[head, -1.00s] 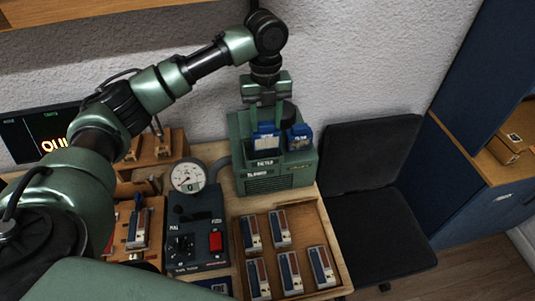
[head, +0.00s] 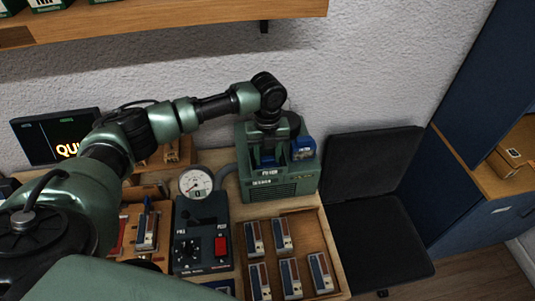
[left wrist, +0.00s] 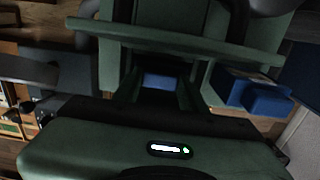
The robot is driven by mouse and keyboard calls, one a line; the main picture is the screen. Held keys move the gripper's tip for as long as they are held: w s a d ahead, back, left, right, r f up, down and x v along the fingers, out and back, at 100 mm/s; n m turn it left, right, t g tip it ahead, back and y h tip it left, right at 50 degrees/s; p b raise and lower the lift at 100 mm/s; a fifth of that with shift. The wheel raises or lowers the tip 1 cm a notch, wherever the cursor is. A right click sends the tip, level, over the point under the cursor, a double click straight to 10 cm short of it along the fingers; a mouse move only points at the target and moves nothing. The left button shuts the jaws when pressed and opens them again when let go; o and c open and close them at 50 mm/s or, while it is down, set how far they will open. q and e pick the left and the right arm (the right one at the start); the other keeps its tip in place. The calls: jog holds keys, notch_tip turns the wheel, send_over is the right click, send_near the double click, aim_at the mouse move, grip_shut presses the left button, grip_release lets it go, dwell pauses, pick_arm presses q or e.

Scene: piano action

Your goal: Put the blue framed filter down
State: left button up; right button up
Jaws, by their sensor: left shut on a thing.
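My left gripper (head: 268,152) points down into the top of the green filter and blower box (head: 280,188) at the back of the bench. It is shut on the blue framed filter (left wrist: 158,82), whose blue shows between the fingers in the left wrist view. In the head view the fingers and the box front hide most of this filter. Whether it rests on the box floor cannot be told. A second blue filter (head: 304,146) stands in the box's top just right of the gripper; it also shows in the left wrist view (left wrist: 262,97). My right gripper is not in view.
A round gauge (head: 196,183) and a control box with a red switch (head: 221,246) stand left of the green box. A wooden tray (head: 323,232) with several small blocks lies in front. A dark chair (head: 372,215) stands at right.

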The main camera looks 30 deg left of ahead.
pick_arm(q)
jog(key=shift+f, duration=0.1)
jog(key=o, duration=1.1)
jog(key=shift+d+r+b, duration=0.1)
jog(key=shift+r+b, duration=2.05)
jog(key=shift+r, duration=4.05)
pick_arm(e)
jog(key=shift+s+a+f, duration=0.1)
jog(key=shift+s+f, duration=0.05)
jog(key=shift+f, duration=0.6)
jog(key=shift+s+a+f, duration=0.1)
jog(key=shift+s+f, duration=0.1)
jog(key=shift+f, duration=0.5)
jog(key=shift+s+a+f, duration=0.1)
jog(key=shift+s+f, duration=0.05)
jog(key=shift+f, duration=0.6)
pick_arm(q)
jog(key=shift+d+f, duration=0.1)
